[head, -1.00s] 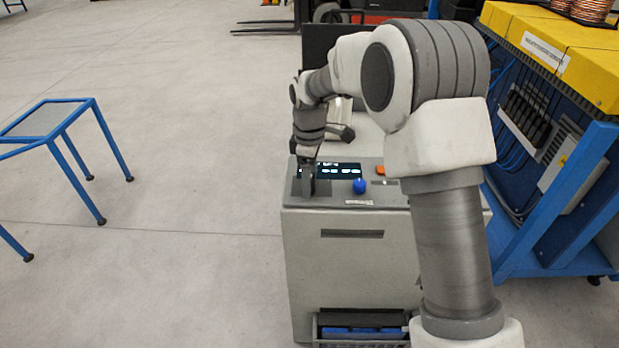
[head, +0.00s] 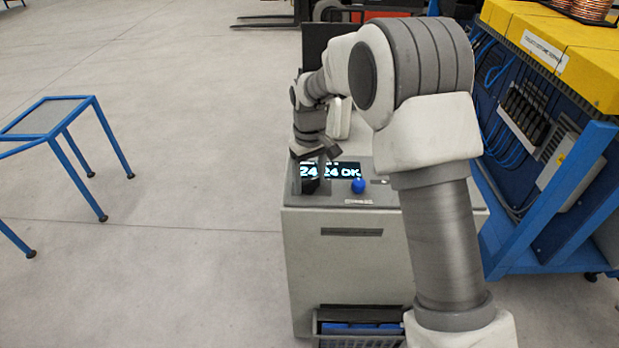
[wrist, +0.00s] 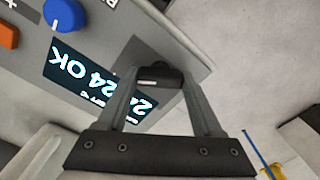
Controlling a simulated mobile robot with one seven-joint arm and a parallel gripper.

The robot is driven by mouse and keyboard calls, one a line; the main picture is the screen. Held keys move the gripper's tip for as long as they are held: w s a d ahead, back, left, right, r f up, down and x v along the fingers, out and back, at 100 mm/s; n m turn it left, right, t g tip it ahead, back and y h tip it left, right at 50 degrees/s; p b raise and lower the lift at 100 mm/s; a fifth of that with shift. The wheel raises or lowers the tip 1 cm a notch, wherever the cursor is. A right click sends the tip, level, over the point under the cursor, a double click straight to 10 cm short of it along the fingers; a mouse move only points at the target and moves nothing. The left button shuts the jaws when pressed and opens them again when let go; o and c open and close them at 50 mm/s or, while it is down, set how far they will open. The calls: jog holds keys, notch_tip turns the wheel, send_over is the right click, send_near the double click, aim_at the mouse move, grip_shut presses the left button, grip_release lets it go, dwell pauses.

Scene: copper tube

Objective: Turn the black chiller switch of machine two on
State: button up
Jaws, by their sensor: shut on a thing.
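The black switch (wrist: 160,76), a knob with a small white mark, sits on the grey sloped panel of the machine. My gripper (wrist: 158,88) is shut on it, with one finger on each side. In the head view my gripper (head: 311,180) is down at the panel's left end, and the switch (head: 310,187) is mostly hidden by the fingers. The machine's display (head: 340,171) beside it is lit and reads "24 24 OK"; it also shows in the wrist view (wrist: 80,73), partly behind a finger.
A blue rack with yellow boxes (head: 550,50) is at the right. A blue-framed table (head: 45,118) stands left, with open floor between.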

aim_at(309, 180)
jog(key=shift+m, duration=0.4)
jog(key=o, duration=1.4)
jog(key=shift+c, duration=0.2)
notch_tip(309, 180, up, 18)
jog(key=p, duration=0.1)
jog(key=shift+f+p, duration=0.25)
jog(key=shift+p, duration=0.05)
